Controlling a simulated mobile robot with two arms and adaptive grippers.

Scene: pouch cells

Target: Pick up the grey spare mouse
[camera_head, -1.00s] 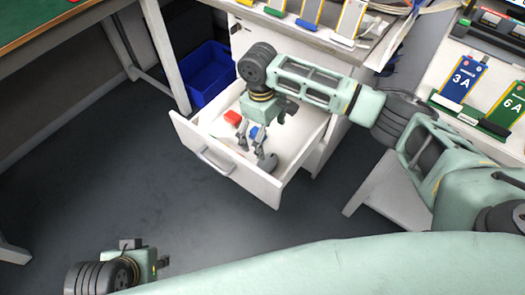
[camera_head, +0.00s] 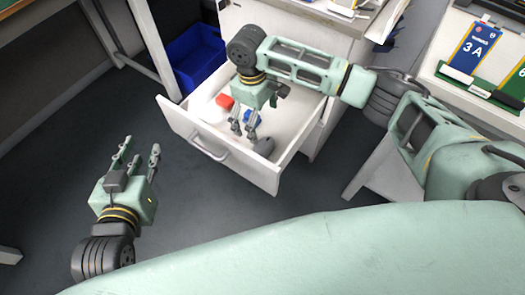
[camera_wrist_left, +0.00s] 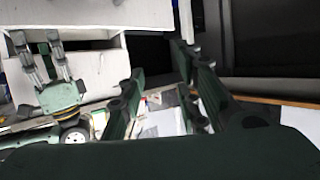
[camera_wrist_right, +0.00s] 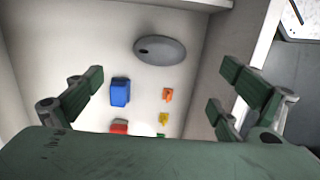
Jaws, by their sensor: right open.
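The grey mouse (camera_head: 263,147) lies in the open white drawer (camera_head: 200,133), near its front right corner. It also shows in the right wrist view (camera_wrist_right: 160,50) as a dark grey oval on the drawer floor, beyond the fingertips. My right gripper (camera_head: 243,130) points down over the drawer, beside the mouse in the head view. Its fingers are wide apart and empty (camera_wrist_right: 165,92). My left gripper (camera_head: 140,158) is outside the drawer over the floor, to its left, with its fingers apart and nothing between them.
A blue block (camera_wrist_right: 120,92), a red block (camera_wrist_right: 119,127) and small orange and yellow pieces (camera_wrist_right: 164,117) lie in the drawer near the mouse. The drawer walls rise around them. A blue bin (camera_head: 198,57) stands left of the cabinet. The floor before the drawer is clear.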

